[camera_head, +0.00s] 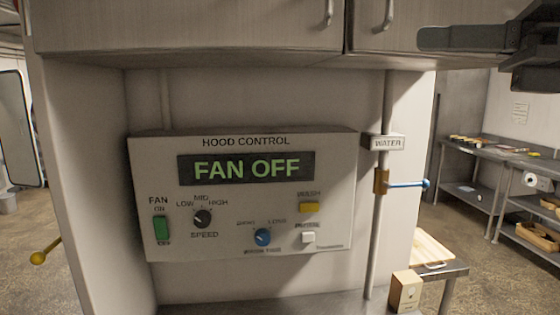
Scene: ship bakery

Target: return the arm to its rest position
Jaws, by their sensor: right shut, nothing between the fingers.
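My right gripper (424,39) is dark and comes in from the upper right edge. Its fingers point left, in front of the overhead cabinet doors, and are shut with nothing between them. It is above and to the right of the hood control panel (330,225), well apart from it. The panel display (246,168) reads FAN OFF. My left gripper is not in view.
A pipe with a WATER label (387,143) and a blue-handled valve (408,184) stands right of the panel. Overhead cabinets (190,28) span the top. Steel tables (478,160) stand at the right. A yellow-knobbed lever (39,257) sticks out at the left.

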